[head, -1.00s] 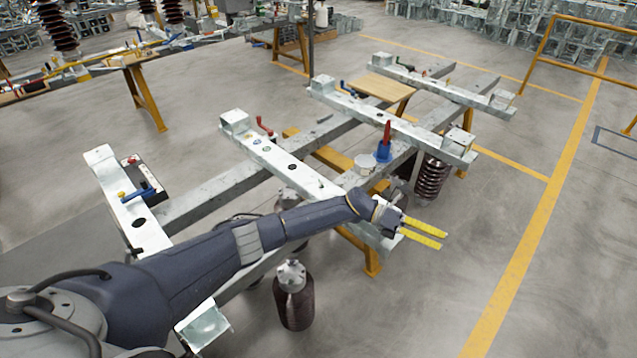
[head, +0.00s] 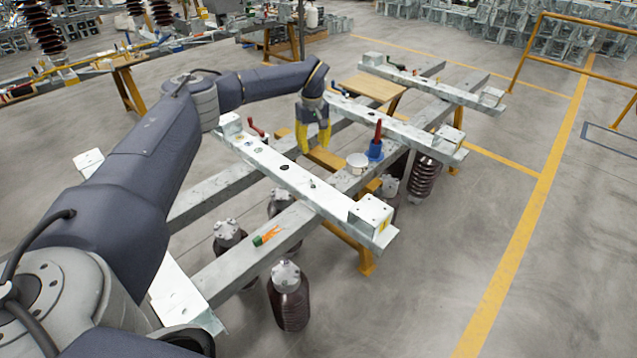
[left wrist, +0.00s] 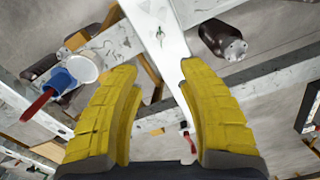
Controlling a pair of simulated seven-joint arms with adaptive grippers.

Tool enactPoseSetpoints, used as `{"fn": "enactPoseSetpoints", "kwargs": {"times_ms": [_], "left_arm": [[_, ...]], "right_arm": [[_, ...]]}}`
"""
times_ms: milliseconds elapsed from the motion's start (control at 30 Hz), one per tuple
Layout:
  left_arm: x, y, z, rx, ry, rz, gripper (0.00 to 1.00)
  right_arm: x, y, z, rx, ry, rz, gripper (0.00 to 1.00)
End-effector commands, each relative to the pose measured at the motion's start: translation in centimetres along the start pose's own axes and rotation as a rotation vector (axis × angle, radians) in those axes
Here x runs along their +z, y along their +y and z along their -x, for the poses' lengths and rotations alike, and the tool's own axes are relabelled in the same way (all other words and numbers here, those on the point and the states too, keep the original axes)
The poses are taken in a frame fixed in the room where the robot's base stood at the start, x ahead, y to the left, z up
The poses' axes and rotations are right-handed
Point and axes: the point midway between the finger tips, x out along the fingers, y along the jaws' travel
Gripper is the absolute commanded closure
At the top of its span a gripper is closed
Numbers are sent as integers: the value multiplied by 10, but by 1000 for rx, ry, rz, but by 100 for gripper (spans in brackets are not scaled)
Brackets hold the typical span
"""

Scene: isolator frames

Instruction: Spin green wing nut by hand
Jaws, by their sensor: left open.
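A small green piece (left wrist: 160,36), which looks like the wing nut, stands on the white steel beam (left wrist: 176,62) in the left wrist view, just beyond my fingertips. In the head view a small dark upright piece (head: 312,183) sits on that beam (head: 335,196); its colour is too small to tell. My left gripper (head: 315,148) points down with its yellow fingers apart and empty. It shows in front of the far side of the beam, apart from the upright piece. In the left wrist view the gap between the fingers (left wrist: 159,72) is clear. My right gripper is not in view.
A blue holder with a red handle (head: 376,148) and a white tub (head: 357,162) stand right of my gripper. A green and orange tool (head: 267,235) lies on the long rail. Brown insulators (head: 289,298) stand below. Open floor lies at right.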

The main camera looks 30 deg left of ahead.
Motion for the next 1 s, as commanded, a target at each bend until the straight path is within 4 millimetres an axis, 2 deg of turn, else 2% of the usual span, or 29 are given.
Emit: {"fn": "enactPoseSetpoints", "kwargs": {"times_ms": [167,800,1000], "left_arm": [[-3,-2,-18,-6,7,-7,60],[-2,-2,-131,-3,6,-5,60],[-3,-1,-154,-2,6,-5,60]], "right_arm": [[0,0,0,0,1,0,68],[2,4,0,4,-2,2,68],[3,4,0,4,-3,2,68]]}}
